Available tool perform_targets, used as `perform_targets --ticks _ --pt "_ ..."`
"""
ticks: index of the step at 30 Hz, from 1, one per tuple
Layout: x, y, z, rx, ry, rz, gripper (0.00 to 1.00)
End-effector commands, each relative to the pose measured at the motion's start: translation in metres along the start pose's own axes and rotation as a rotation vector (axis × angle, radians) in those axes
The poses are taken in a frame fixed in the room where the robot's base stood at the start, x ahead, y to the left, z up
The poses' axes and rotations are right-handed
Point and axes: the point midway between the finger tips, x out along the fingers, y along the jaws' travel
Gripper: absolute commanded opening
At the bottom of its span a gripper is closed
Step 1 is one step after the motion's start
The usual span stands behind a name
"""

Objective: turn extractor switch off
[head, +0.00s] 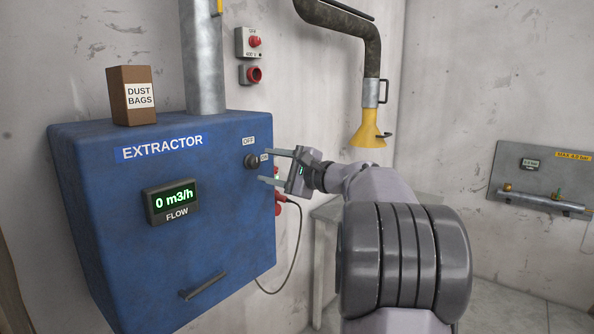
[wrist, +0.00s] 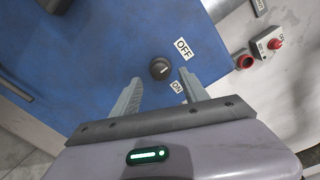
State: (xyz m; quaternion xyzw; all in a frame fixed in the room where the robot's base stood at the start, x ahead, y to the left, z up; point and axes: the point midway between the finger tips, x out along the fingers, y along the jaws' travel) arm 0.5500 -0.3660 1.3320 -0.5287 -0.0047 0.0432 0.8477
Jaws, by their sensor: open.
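The extractor (head: 110,200) is a blue wall cabinet at the left of the head view. Its display (head: 172,200) reads 0 m3/h. The extractor switch (head: 251,161) is a dark round knob near the cabinet's right edge. In the wrist view the knob (wrist: 160,69) has a light mark that points toward the OFF label (wrist: 183,48); the ON label (wrist: 177,87) lies below it. My gripper (head: 270,167) is open and empty. In the wrist view my fingertips (wrist: 158,77) stand on either side of the knob's near side, apart from it.
A DUST BAGS box (head: 130,96) stands on the cabinet beside a grey pipe (head: 203,60). Red switches (head: 254,74) are on the wall above right. A cable (head: 294,250) hangs below the cabinet's right side. A yellow suction hood (head: 369,130) hangs right of my gripper.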

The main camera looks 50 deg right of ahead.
Motion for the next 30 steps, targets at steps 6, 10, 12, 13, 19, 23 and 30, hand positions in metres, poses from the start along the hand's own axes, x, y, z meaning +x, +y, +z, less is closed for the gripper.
perform_targets --ticks 6,10,12,13,19,23,30 --pt "-0.073 -0.003 0.000 0.000 0.005 -0.003 0.52" --pt "-0.105 -0.002 0.001 0.001 0.003 -0.003 0.52" --pt "-0.117 -0.002 0.001 0.000 0.002 -0.002 0.52" --pt "-0.121 -0.002 0.001 0.000 0.002 -0.002 0.52" --pt "-0.130 0.000 0.001 0.000 -0.001 -0.001 0.52" --pt "-0.130 0.000 0.001 0.000 -0.001 -0.001 0.52" --pt "-0.127 0.002 0.004 -0.003 -0.004 0.008 0.52"
